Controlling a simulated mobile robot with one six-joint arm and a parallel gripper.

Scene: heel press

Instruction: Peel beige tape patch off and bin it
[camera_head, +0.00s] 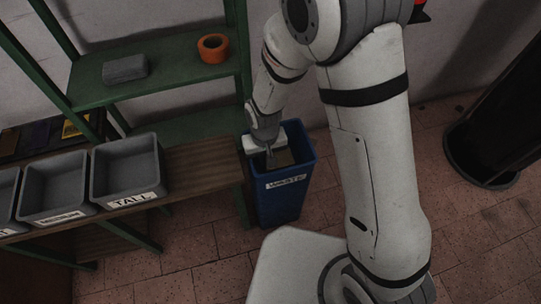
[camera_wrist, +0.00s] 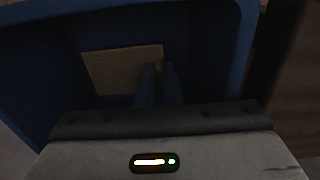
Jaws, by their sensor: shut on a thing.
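The blue bin (camera_head: 284,205) marked WASTE stands on the floor beside the bench. My gripper (camera_head: 269,155) points down into the bin's mouth. It is shut on the beige tape patch (camera_head: 284,157), which shows inside the bin's opening. In the wrist view the patch (camera_wrist: 112,70) is a flat tan piece at the left of my fingertips (camera_wrist: 159,72), with blue bin walls (camera_wrist: 215,50) around it. The patch's edge at the fingers is dark and hard to make out.
Grey trays (camera_head: 128,170) stand on the wooden bench at the left, one labelled TALL. A green shelf (camera_head: 165,80) above holds an orange tape roll (camera_head: 213,47) and a grey block (camera_head: 125,68). A dark cylinder (camera_head: 497,140) stands at the right. Tiled floor is clear between.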

